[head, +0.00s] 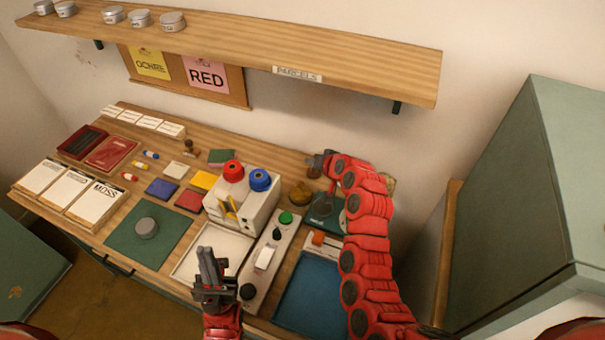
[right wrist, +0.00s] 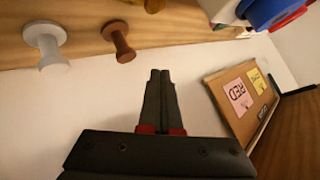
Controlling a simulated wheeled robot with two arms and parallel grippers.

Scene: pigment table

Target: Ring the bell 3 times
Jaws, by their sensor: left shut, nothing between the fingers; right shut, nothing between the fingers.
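A small brass-coloured dome, which looks like the bell (head: 300,194), stands on the table right of the white box with the red and blue knobs. Part of a yellow thing shows at the top edge of the right wrist view; I cannot tell if it is the bell. My right arm reaches in just right of the bell, and its fingers are not clear in the head view. In the right wrist view my right gripper (right wrist: 160,74) is shut and empty, apart from anything. My left gripper (head: 206,252) is shut and empty over the white tray at the front.
The white box (head: 255,215) stands left of the bell. A brown stamp (right wrist: 119,42) and a white stamp (right wrist: 48,44) stand on the table in the right wrist view. A shelf (head: 360,68) overhangs the back; a green cabinet (head: 560,180) is at right.

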